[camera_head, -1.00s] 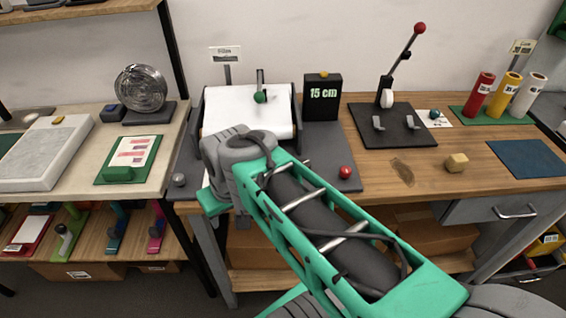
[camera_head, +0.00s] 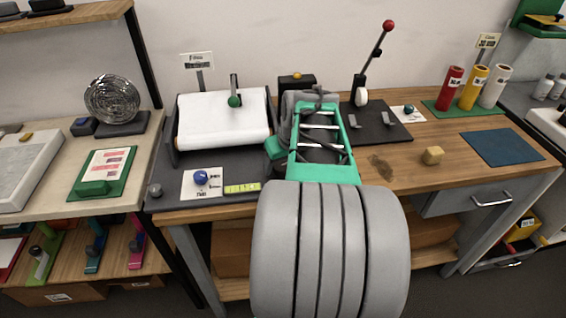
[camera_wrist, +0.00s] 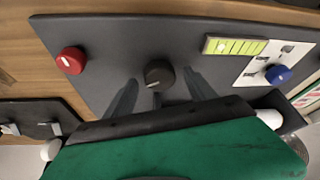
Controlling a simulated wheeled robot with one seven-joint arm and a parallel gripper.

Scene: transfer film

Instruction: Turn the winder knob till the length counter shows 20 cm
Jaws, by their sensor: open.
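In the wrist view a dark round knob (camera_wrist: 159,74) with a pale pointer mark stands on the grey base plate (camera_wrist: 110,38); it looks like the winder knob. My gripper (camera_wrist: 160,78) is open, with one finger on each side of the knob; I cannot tell whether they touch it. In the head view my arm hides the knob and gripper.
A red knob (camera_wrist: 71,60) and a blue knob (camera_wrist: 278,74) on a white label sit on the same plate, with a yellow-green strip (camera_wrist: 235,46) near the blue one.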

